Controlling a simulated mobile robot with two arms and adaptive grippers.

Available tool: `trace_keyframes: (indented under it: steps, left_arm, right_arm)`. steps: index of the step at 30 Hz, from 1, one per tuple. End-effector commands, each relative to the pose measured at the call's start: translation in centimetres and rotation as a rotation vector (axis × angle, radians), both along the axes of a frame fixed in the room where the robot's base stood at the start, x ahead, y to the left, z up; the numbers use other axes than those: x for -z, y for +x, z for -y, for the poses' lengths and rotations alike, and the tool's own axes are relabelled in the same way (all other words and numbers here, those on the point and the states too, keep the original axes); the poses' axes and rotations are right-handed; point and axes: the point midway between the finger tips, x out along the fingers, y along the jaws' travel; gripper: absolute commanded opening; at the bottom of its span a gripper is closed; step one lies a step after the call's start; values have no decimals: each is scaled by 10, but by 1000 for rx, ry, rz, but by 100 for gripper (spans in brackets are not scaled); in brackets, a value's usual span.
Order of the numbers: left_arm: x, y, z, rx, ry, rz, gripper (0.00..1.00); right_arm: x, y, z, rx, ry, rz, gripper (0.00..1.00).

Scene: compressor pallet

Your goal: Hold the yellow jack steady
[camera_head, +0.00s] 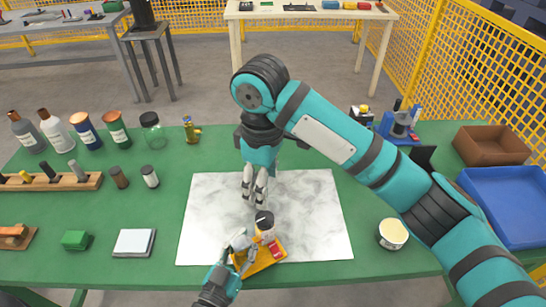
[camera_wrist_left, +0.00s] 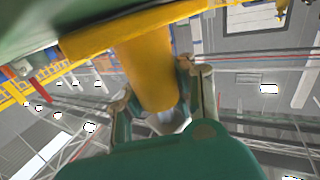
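The yellow jack (camera_head: 262,262) shows in the head view as a yellow-orange base on the front part of the white marbled mat (camera_head: 318,215). A pale part with a black top and a small red part sit at it. In the left wrist view the jack's yellow column (camera_wrist_left: 148,72) runs between my left gripper's fingers, which appear to press on both sides. My left gripper (camera_head: 241,245) comes in from the bottom and hides part of the jack. My right gripper (camera_head: 255,190) hangs above the mat behind the jack, fingers apart and empty.
Bottles and a jar (camera_head: 152,132) line the left back; a wooden rack (camera_head: 55,182), green block (camera_head: 76,240) and white pad (camera_head: 134,243) lie left. A round tin (camera_head: 392,235), brown bin (camera_head: 492,146) and blue bin (camera_head: 505,200) stand right. The mat's sides are clear.

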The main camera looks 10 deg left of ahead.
Motion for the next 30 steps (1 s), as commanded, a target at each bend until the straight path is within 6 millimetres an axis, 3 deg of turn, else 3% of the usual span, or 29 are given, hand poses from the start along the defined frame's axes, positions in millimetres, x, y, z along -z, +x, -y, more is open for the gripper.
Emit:
trace_keyframes:
  steps: [2, 9, 20, 23, 30]
  left_arm:
    - [3, -1, 0, 0, -1, -7, 16]
    - [2, 0, 0, 0, 0, -5, 48]
    - [1, -5, -1, 0, 0, -3, 48]
    - [2, -18, -3, 1, 1, -6, 48]
    - [2, -69, -11, 1, 1, -8, 48]
  right_arm:
    - [0, 0, 0, 0, 0, 0, 64]
    - [0, 0, 0, 0, 0, 0, 64]
    - [0, 0, 0, 0, 0, 0, 64]
    - [0, 0, 0, 0, 0, 0, 64]
    - [0, 0, 0, 0, 0, 0, 64]
